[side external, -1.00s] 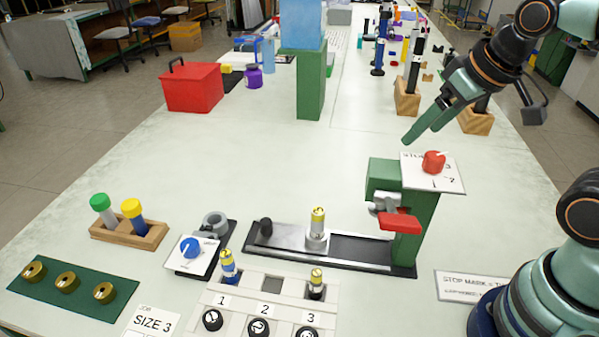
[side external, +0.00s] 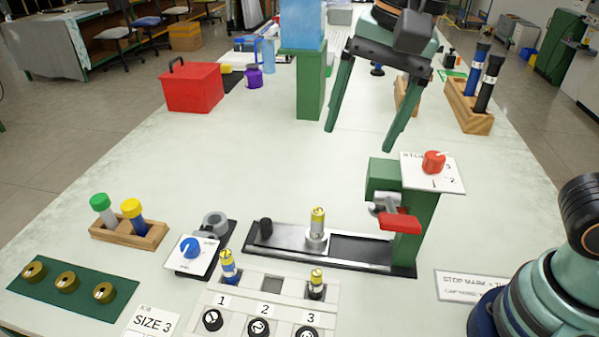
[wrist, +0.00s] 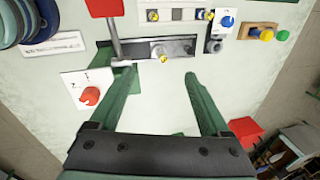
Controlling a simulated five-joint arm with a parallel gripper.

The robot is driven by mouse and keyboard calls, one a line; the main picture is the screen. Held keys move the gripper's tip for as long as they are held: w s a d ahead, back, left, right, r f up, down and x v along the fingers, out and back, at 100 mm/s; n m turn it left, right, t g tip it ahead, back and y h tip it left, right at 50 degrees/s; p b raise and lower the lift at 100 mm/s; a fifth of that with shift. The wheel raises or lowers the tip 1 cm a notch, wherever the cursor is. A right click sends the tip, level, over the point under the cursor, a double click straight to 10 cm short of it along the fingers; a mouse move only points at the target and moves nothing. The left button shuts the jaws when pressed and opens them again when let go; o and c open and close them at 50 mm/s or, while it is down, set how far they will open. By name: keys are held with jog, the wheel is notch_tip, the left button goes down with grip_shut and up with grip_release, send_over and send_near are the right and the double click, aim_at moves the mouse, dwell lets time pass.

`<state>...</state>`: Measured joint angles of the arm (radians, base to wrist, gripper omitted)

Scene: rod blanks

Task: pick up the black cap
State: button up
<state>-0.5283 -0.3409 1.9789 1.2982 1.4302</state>
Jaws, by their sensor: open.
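My gripper (side external: 359,140) is open and empty, fingers pointing down above the table behind the rod fixture. The wrist view shows its spread fingers (wrist: 160,74) with nothing between the tips. A black-topped tube (side external: 489,83) stands in a wooden rack (side external: 466,115) at the back right, beside a dark blue tube (side external: 477,66); my gripper is well to the left of both. A small black round piece (side external: 265,228) stands at the left end of the rod fixture (side external: 345,262). I cannot tell which black piece is the cap.
A yellow-topped rod (side external: 317,222) stands in the fixture. The green post with a red lever (side external: 400,222) and red knob (side external: 433,161) rises at its right. A green stand (side external: 311,88) is behind left. The table middle left is clear.

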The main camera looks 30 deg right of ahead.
jog(key=s+a+m+g+h, duration=0.1)
jog(key=s+a+m, duration=0.25)
jog(key=a, duration=0.25)
jog(key=s+a+m+g, duration=0.1)
jog(key=s+a+m, duration=0.1)
jog(key=a+m, duration=0.3)
send_over(308, 336)
jog(key=shift+n, duration=0.45)
jog(key=f, duration=2.4)
jog(key=shift+w+d+f, duration=0.1)
jog(key=shift+d, duration=0.1)
jog(key=shift+a+f, duration=0.2)
jog(key=shift+f, duration=2.55)
grip_shut()
